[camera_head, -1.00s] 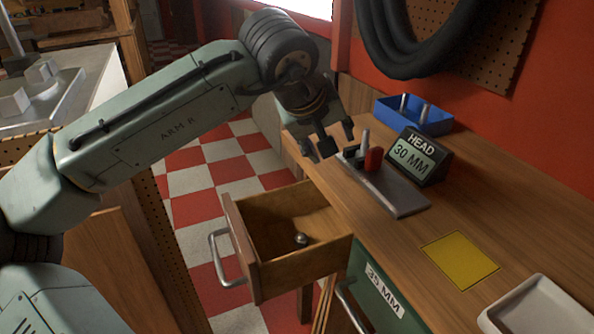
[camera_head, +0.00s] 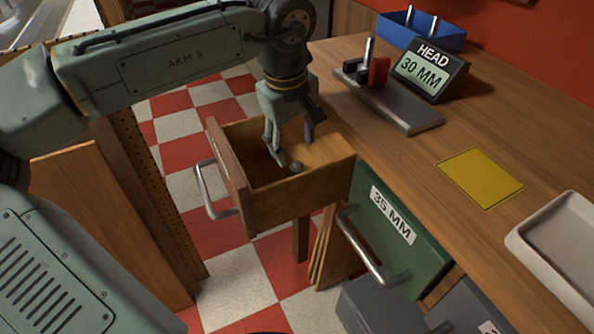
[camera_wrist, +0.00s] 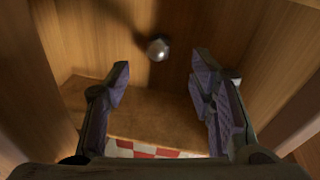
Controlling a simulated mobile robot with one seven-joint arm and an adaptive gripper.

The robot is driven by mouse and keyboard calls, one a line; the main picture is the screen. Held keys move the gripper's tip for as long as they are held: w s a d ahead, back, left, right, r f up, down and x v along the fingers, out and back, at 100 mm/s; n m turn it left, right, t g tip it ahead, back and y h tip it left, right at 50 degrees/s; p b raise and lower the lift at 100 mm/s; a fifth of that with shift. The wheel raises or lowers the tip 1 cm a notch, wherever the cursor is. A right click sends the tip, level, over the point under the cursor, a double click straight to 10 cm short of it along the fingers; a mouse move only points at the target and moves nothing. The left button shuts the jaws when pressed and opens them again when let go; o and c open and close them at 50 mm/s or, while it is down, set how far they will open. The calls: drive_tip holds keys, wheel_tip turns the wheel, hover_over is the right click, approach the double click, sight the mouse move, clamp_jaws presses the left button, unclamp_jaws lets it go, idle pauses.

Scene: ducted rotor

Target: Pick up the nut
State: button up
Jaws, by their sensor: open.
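The nut (camera_head: 296,167) is a small, shiny, rounded metal piece lying on the floor of the open wooden drawer (camera_head: 290,210). In the wrist view the nut (camera_wrist: 157,49) lies beyond my fingertips, roughly between their lines and slightly left of centre. My gripper (camera_head: 293,150) points down into the drawer, close to the nut. In the wrist view my gripper (camera_wrist: 160,75) has its two fingers wide apart with nothing between them. Whether a fingertip touches the nut cannot be told from the head view.
Drawer walls stand close around my fingers. A green drawer front (camera_head: 392,235) marked 35 MM sits to the right. On the bench are a metal fixture (camera_head: 390,100), a 30 MM sign (camera_head: 428,70), a blue bin (camera_head: 420,32), a yellow square (camera_head: 480,177) and a pale tray (camera_head: 560,250).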

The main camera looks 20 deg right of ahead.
sight(296, 164)
drive_tip(key=f, duration=0.2)
drive_tip(key=w+f, duration=0.1)
drive_tip(key=f, duration=0.2)
drive_tip(key=d+f, duration=0.1)
drive_tip(key=f, duration=0.1)
drive_tip(key=shift+w+f, duration=0.15)
drive_tip(key=shift+f, duration=0.05)
drive_tip(key=shift+c, duration=0.2)
clamp_jaws()
